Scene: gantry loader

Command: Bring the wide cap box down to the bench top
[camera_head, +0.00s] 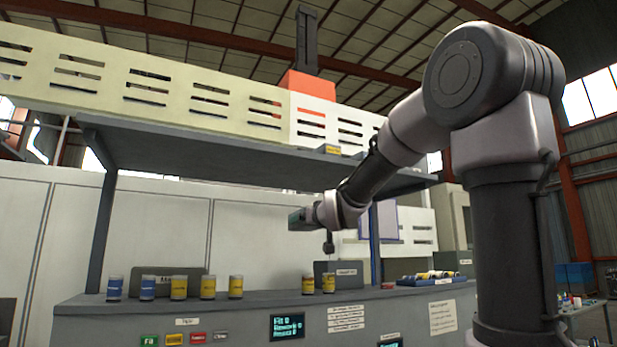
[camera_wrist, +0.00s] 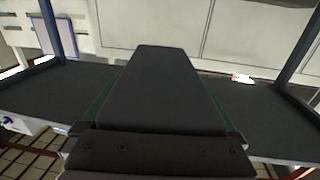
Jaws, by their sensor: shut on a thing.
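My gripper (camera_head: 314,215) is at the end of my arm, between the upper shelf and the bench top (camera_head: 250,299). It is shut on a dark box, which I take to be the wide cap box (camera_head: 298,217). The box is held in the air, clear of the bench. In the wrist view the dark flat face of the wide cap box (camera_wrist: 155,90) fills the middle, with green edges on both sides. It hides my fingertips and part of the bench behind it. The box's label does not show.
A small box with a yellow label (camera_head: 328,149) sits on the upper shelf (camera_head: 240,158). Yellow and blue cans (camera_head: 179,287) stand along the bench, with a tray of cans (camera_head: 432,277) at right. Blue posts (camera_wrist: 51,30) hold the shelf.

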